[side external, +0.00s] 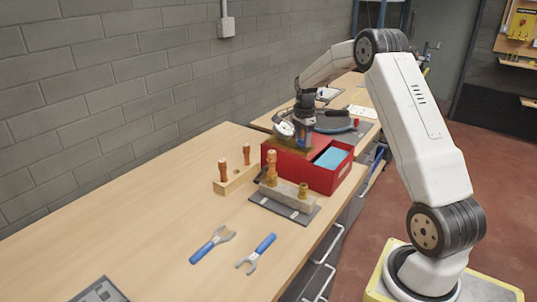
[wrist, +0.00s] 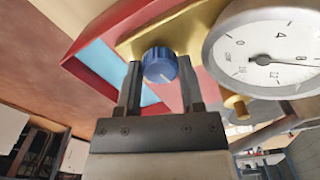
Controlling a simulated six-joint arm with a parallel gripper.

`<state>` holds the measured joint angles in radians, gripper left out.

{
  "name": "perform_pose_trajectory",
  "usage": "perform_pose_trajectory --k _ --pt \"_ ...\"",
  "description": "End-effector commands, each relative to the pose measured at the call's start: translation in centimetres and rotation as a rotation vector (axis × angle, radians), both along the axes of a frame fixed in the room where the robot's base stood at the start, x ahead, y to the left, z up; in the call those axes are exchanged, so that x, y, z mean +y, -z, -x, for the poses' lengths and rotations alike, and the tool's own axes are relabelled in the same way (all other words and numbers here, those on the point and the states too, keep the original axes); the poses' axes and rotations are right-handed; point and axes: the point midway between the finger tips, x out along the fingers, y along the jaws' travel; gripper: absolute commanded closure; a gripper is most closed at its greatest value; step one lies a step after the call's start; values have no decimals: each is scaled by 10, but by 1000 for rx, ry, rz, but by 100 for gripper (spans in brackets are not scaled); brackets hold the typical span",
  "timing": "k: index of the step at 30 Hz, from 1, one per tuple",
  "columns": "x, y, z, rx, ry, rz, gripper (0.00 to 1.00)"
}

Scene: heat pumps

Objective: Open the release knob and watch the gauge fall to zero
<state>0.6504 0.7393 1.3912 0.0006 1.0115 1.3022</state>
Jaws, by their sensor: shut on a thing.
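The release knob (wrist: 160,64) is blue, with a white mark on its face, and sits on a brass body (wrist: 190,28). My gripper (wrist: 160,80) is shut on the knob, one finger on each side. The round white gauge (wrist: 262,52) is to the right in the wrist view; its needle points right, near the 8 and well away from the 0. In the side external view my gripper (side external: 305,124) points down over the brass body, at the back of the red box (side external: 318,178). The gauge (side external: 284,130) is beside it; the knob is hidden there.
The red box holds a blue pad (side external: 331,158). In front are a grey plate (side external: 285,206) with brass and copper fittings, a wooden block (side external: 236,180) with copper pieces, and two blue-handled tools (side external: 212,244) (side external: 256,253).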

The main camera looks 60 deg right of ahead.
Motion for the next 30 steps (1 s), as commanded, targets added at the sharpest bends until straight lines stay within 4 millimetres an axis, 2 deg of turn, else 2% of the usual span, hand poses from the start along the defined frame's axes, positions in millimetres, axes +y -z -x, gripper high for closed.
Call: perform_pose_trajectory --k 30 --pt "-1 -1 1 0 -943 3 100"
